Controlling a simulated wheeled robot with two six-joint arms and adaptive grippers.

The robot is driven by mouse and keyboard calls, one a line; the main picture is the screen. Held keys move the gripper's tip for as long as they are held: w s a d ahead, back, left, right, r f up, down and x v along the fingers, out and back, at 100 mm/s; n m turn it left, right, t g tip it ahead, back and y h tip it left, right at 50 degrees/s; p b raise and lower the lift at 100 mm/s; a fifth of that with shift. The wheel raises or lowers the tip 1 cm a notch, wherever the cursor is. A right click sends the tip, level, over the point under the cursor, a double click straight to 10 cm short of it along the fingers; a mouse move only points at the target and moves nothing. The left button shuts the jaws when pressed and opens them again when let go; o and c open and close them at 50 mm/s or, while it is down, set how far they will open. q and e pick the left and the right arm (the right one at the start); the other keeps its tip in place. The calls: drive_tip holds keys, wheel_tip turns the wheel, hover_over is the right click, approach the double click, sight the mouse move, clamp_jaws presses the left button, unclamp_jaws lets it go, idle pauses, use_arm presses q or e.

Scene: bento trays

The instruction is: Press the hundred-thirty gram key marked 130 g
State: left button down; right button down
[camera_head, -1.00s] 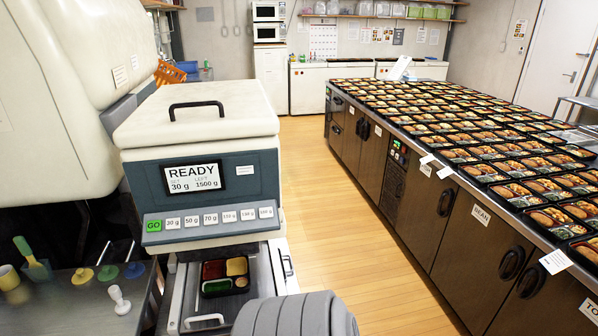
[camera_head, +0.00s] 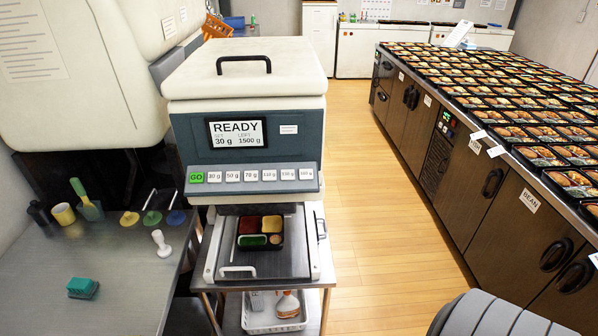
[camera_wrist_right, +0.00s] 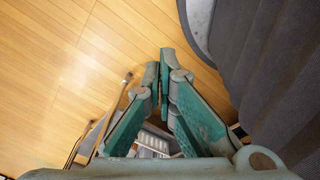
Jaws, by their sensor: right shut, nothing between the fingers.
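The dispenser (camera_head: 180,155) stands left of centre in the head view, with a lit display (camera_head: 237,133) reading READY, set 30 g, left 1500 g. Below it is a row of keys: a green GO key (camera_head: 196,177), then several white gram keys. The labels of the right-hand keys are small and blurred; the second from the right seems to be the 130 g key (camera_head: 288,175). No gripper is near the keys. My right gripper (camera_wrist_right: 163,68) is shut and empty in the wrist view, above the wooden floor. My left gripper is out of view.
A bento tray (camera_head: 239,248) with coloured compartments sits under the dispenser. A steel table (camera_head: 40,290) at left holds tools and a green block (camera_head: 83,288). A long counter (camera_head: 470,165) at right carries many filled trays. The floor (camera_head: 375,240) between is clear.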

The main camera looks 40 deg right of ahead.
drive_tip(key=shift+d, duration=0.15)
drive_tip(key=w+d+r+n+t+h+p, duration=0.1)
drive_tip(key=w+d+r+t, duration=0.1)
drive_tip(key=w+d+r, duration=0.45)
drive_tip(key=w+d+r+t+h+p, duration=0.1)
drive_tip(key=w+d+r, duration=0.3)
drive_tip(key=w+d, duration=0.45)
drive_tip(key=w+d+r+n+t+p, duration=0.1)
drive_tip(key=w+d+r+n+t, duration=0.3)
drive_tip(key=w+r, duration=0.8)
drive_tip(key=w+a+r+n+t+y+p, duration=0.1)
drive_tip(key=w+a+r+n+y, duration=0.1)
drive_tip(key=r, duration=1.2)
drive_tip(key=w+a+r+n+t+y, duration=0.1)
drive_tip(key=w+a+r+n, duration=0.4)
drive_tip(key=r, duration=1)
drive_tip(key=w+a+r+n+t+y+p, duration=0.1)
drive_tip(key=w+a+r+n, duration=0.3)
drive_tip(key=r, duration=1)
drive_tip(key=w+n+y, duration=0.1)
drive_tip(key=w+n, duration=0.1)
drive_tip(key=w, duration=0.2)
drive_tip(key=shift+r+t+y+p, duration=0.25)
drive_tip(key=shift+t+y+p, duration=0.05)
drive_tip(key=shift+y+p, duration=0.1)
